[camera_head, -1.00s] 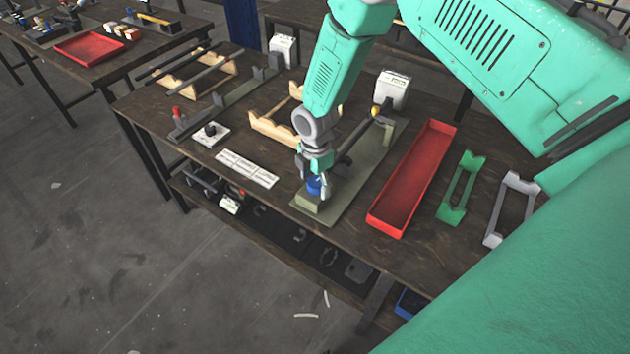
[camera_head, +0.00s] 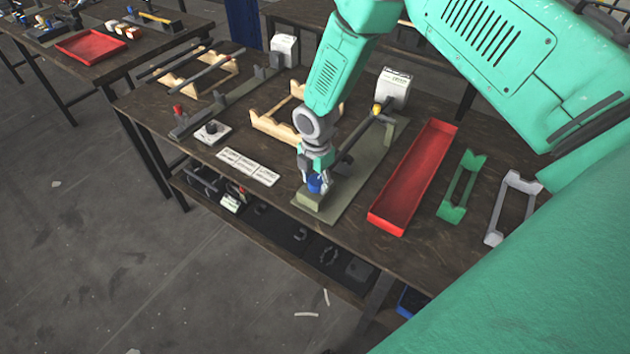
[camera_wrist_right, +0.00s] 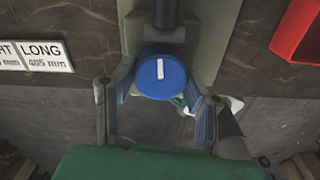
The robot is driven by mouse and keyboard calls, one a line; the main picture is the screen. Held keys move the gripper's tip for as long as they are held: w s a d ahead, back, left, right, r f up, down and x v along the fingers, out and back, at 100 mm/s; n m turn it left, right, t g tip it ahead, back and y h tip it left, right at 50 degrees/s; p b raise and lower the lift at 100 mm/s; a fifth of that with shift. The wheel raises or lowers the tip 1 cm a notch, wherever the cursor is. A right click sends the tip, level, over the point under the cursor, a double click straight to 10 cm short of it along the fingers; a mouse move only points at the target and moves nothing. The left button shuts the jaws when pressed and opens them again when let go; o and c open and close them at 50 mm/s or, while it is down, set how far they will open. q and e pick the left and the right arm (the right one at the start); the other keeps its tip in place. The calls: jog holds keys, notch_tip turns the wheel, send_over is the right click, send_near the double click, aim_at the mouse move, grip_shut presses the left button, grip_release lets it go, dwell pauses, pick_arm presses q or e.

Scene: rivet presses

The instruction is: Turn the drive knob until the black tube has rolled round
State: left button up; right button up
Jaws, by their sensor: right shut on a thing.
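My right gripper (camera_head: 316,180) is shut on the blue drive knob (camera_head: 314,185) at the near end of a grey-green press base (camera_head: 375,178). In the right wrist view the knob (camera_wrist_right: 165,82) sits between the two fingers, and its white mark stands upright in the picture. The black tube (camera_head: 356,137) runs from the knob end back to a yellow part (camera_head: 376,109) at the far end. My gripper and forearm hide part of it. I cannot tell the tube's roll from these frames. My left gripper is not in view.
A long red tray (camera_head: 412,180) lies right of the press, then a green stand (camera_head: 461,190) and a grey stand (camera_head: 511,207). White length labels (camera_head: 247,167) lie to the left.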

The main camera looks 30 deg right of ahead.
aim_at(317, 179)
jog(key=n, duration=0.5)
jog(key=shift+w+d+b, duration=0.1)
jog(key=shift+d+b, duration=0.05)
jog(key=shift+b, duration=0.15)
jog(key=n, duration=0.5)
jog(key=shift+w+r, duration=0.1)
jog(key=shift+r, duration=0.05)
jog(key=shift+n, duration=0.3)
jog(key=o, duration=1.1)
jog(key=shift+o, duration=0.3)
jog(key=shift+d, duration=0.1)
notch_tip(317, 179, up, 12)
jog(key=shift+f, duration=0.2)
